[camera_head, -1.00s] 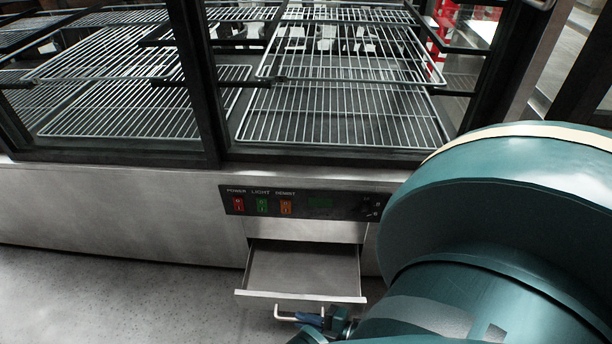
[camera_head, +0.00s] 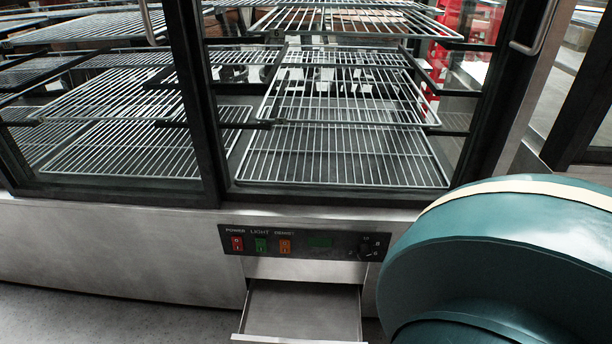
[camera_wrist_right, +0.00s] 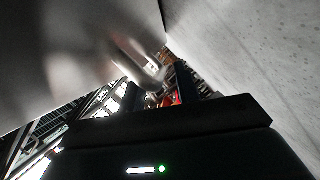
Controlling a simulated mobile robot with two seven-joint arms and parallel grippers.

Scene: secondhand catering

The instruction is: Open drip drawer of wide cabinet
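The wide cabinet (camera_head: 110,235) is a glass-fronted steel display case. Its drip drawer (camera_head: 303,312) sits below the control panel and is pulled partway out, empty inside. The drawer's front edge is at the bottom of the head view, and its handle is out of that frame. My right arm covers the lower right of the head view; its gripper is below the frame. In the right wrist view my right gripper (camera_wrist_right: 158,95) points at a blurred, shiny metal piece (camera_wrist_right: 135,55), possibly the handle. I cannot tell whether the fingers hold it. My left gripper is not in view.
The control panel (camera_head: 305,243) with red, green and orange switches is above the drawer. Wire racks (camera_head: 340,155) stand behind the glass. A vertical door handle (camera_head: 535,28) is at the upper right. Bare grey floor (camera_head: 100,310) lies left of the drawer.

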